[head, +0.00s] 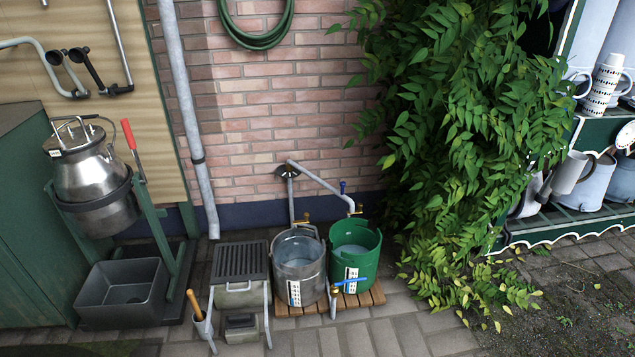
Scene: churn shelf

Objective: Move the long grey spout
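The long grey spout (322,183) is on the brick wall in the head view. It runs from near a dark round wall fitting (287,171) down to the right. Its bent end with a brass tip is over the green bucket (355,257). A short blue handle (342,187) shows beside it. A second grey pipe (291,200) drops from the fitting to a brass tap (303,218) above the metal bucket (299,267). Both buckets seem to hold water. Neither of my grippers is in view.
The buckets stand on a wooden slat base (375,293). A grated stand (240,262) is to their left, with a steel churn (92,175) on a green frame further left. Leafy vines (460,150) crowd the right side. Paving in front is clear.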

